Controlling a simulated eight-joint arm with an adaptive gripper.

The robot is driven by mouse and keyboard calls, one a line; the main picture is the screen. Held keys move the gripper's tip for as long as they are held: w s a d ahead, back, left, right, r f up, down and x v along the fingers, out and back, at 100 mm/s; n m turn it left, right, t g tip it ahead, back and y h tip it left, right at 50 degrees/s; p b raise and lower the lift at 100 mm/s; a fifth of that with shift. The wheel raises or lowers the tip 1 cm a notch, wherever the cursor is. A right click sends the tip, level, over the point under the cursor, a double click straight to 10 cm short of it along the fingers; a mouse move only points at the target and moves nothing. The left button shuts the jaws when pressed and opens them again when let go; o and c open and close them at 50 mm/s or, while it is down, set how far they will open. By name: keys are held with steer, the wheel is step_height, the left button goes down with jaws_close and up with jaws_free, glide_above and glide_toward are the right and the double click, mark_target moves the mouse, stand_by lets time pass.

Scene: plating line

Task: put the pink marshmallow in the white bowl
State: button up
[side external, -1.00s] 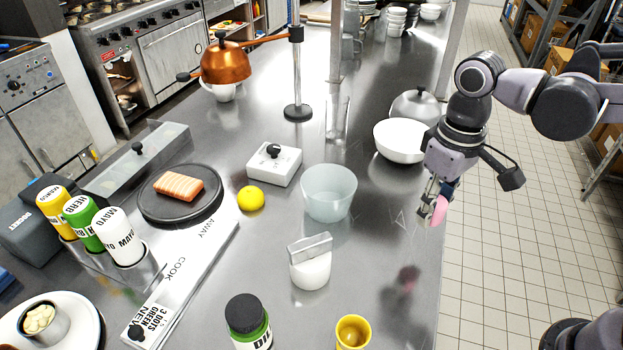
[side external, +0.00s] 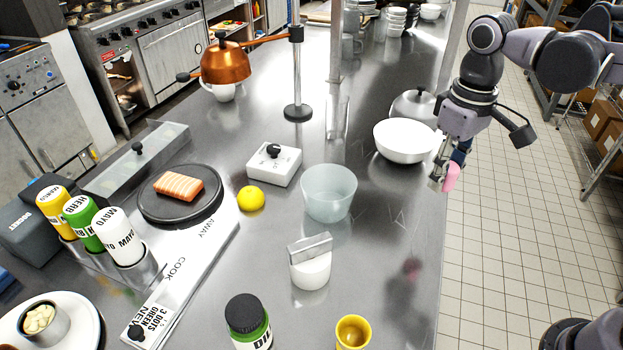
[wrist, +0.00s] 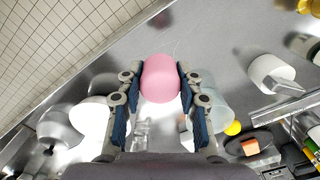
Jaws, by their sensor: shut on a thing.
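The pink marshmallow (side external: 451,177) is held in my gripper (side external: 443,176), raised above the right edge of the steel counter. In the wrist view the marshmallow (wrist: 160,78) sits between the two blue-padded fingers, which touch it on both sides. The white bowl (side external: 403,141) stands upright on the counter, just left of and behind my gripper in the side view. In the wrist view the white bowl (wrist: 91,120) is at the lower left, partly hidden by the left finger. The inside of the bowl that shows looks empty.
A translucent bowl (side external: 329,194) stands left of the white bowl. A grey dome (side external: 414,105) is behind the white bowl, and a clear glass (side external: 338,118) is to its left. A white container (side external: 311,271) and a yellow cup (side external: 353,333) are nearer the camera. Counter between them is clear.

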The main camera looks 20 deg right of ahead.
mark_target(406, 130)
steer(key=w+d+r+m, duration=0.1)
steer(key=w+d, duration=0.4)
steer(key=w, duration=0.6)
steer(key=w+d+r+m, duration=0.1)
steer(key=w+d, duration=0.5)
steer(key=w, duration=0.5)
steer(key=shift+w+a+f, duration=0.1)
steer(key=shift+a+f, duration=0.05)
steer(key=shift+f, duration=2.4)
steer(key=shift+w+a+f, duration=0.1)
steer(key=shift+f, duration=2.4)
steer(key=o, duration=0.8)
steer(key=shift+c, duration=0.2)
step_height(406, 130, up, 7)
